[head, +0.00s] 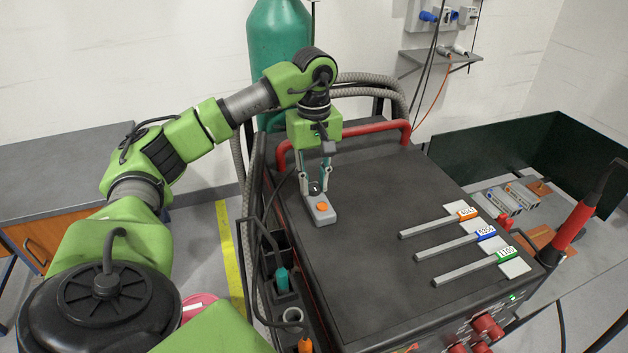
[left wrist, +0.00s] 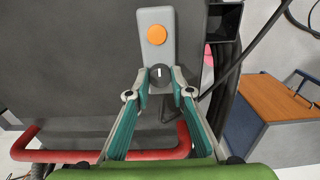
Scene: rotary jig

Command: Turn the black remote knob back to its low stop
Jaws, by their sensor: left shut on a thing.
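The black remote knob (left wrist: 160,74) with a white mark sits on the grey remote (left wrist: 155,34), below its orange button (left wrist: 157,35) in the left wrist view. The white mark points straight along the remote in that view. My left gripper (left wrist: 160,79) is shut on the knob, one fingertip on each side. In the head view the remote (head: 322,213) lies on the dark machine top, and my left gripper (head: 316,188) reaches down onto its far end. There the fingers partly hide the knob. My right gripper is not in view.
The machine top (head: 370,185) carries several grey rods with coloured labels (head: 468,213) at the right. A red rail (head: 410,132) runs along its back edge behind my gripper. A green cylinder (head: 279,50) stands behind. A side tray with bottles (head: 283,279) is at the left edge.

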